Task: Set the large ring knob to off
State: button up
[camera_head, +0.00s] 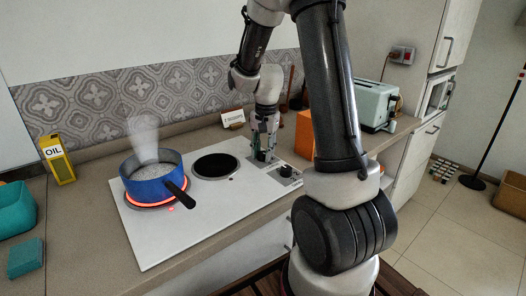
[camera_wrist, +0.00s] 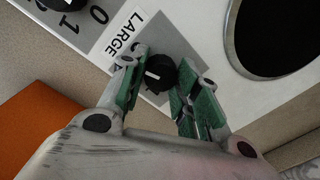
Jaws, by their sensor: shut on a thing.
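The large ring knob (camera_wrist: 162,72) is black and round, beside a white label reading LARGE (camera_wrist: 126,36) in the wrist view. Its white mark lies roughly level in the picture, on the knob's left part. My gripper (camera_wrist: 160,76) is shut on this knob, a green-padded finger on each side; its position marks are mostly hidden. In the head view my gripper (camera_head: 263,154) is down at the right part of the white cooktop (camera_head: 145,240) and mostly hides the knob. A ring (camera_head: 172,205) glows orange-red under a blue pot (camera_head: 150,185).
A second black knob (camera_head: 286,171) is close by, right of my gripper; 0 and 1 show beside it in the wrist view (camera_wrist: 60,4). The pot steams; its black handle (camera_head: 176,193) points right. A dark ring (camera_head: 214,166) is bare. An orange block (camera_head: 304,135) stands behind.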

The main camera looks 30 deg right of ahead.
jog(key=n, duration=0.4)
jog(key=shift+n, duration=0.4)
jog(key=n, duration=0.3)
jog(key=shift+w+n, duration=0.1)
jog(key=shift+n, duration=0.2)
jog(key=n, duration=0.4)
jog(key=shift+n, duration=0.3)
jog(key=n, duration=0.3)
jog(key=shift+n+g, duration=0.3)
jog(key=n, duration=0.4)
jog(key=shift+w, duration=0.1)
jog(key=n, duration=0.8)
jog(key=shift+a+n, duration=0.1)
jog(key=shift+n, duration=0.2)
jog(key=shift+n+h, duration=0.3)
jog(key=shift+n, duration=1.3)
